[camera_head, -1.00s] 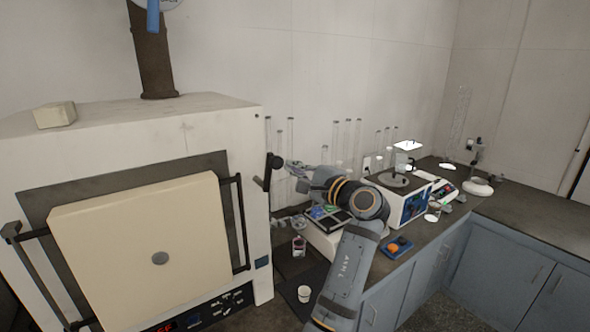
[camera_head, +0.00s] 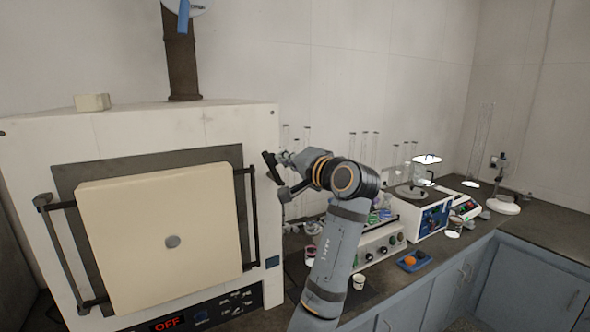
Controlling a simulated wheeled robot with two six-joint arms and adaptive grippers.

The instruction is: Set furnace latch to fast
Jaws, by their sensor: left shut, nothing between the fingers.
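The furnace (camera_head: 62,142) is a large off-white box at the left with a cream door (camera_head: 150,240). Its red display (camera_head: 167,324) reads OFF. The black furnace latch (camera_head: 271,166) is on the right side of the furnace front and leans with its upper end to the left. My left gripper (camera_head: 286,159) is at the latch's right side, small and partly merged with it in the picture. It is shut and empty, and I cannot tell whether it touches the latch. My right gripper is out of view.
My left arm crosses the counter in front of a white instrument (camera_head: 385,243). Several glass tubes stand behind. A blue tray (camera_head: 413,261) and a white cup (camera_head: 358,281) are at the counter front. A cream block (camera_head: 92,102) and a flue pipe (camera_head: 182,68) top the furnace.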

